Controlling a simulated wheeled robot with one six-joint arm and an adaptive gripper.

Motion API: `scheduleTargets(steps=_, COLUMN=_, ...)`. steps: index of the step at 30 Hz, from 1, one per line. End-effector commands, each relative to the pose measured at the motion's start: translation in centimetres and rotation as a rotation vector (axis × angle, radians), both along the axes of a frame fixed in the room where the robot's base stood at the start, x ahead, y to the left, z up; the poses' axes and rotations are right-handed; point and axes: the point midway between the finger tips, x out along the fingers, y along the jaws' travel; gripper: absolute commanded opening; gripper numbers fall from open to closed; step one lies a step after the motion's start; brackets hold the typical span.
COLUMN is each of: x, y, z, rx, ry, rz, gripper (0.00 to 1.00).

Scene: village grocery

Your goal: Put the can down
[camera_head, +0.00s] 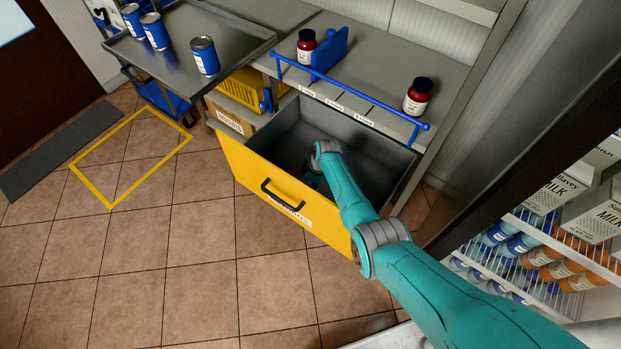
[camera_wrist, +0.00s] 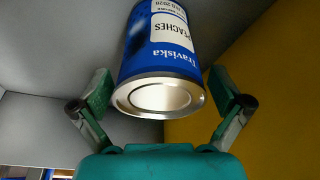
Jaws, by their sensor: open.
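In the wrist view, a blue can (camera_wrist: 160,60) labelled Traviska peaches lies between the two fingers of my gripper (camera_wrist: 160,95), its bare metal end towards the camera. The fingers are spread, with a visible gap on each side of the can. In the head view, my gripper (camera_head: 314,181) reaches down into the open yellow-fronted drawer (camera_head: 222,154) with dark grey inner walls. My arm hides the can there, and I cannot tell exactly how it rests.
Several things stand near: three blue cans (camera_head: 204,58) on a metal tray cart (camera_head: 185,30) at upper left, and two red jars (camera_head: 417,97) on the counter behind a blue rail (camera_head: 350,92). A milk fridge (camera_head: 560,235) is at right.

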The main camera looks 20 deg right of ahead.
Motion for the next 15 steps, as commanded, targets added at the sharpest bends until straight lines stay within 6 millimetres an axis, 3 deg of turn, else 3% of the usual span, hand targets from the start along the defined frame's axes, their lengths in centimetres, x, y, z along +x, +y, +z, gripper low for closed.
scheduleTargets(steps=8, x=-0.2, y=-0.5, z=2.1, rx=-0.001, ry=-0.003, rz=0.0, gripper=1.0)
scheduleTargets(steps=15, x=-0.8, y=-1.3, z=5.3, rx=-0.001, ry=-0.003, rz=-0.001, gripper=1.0)
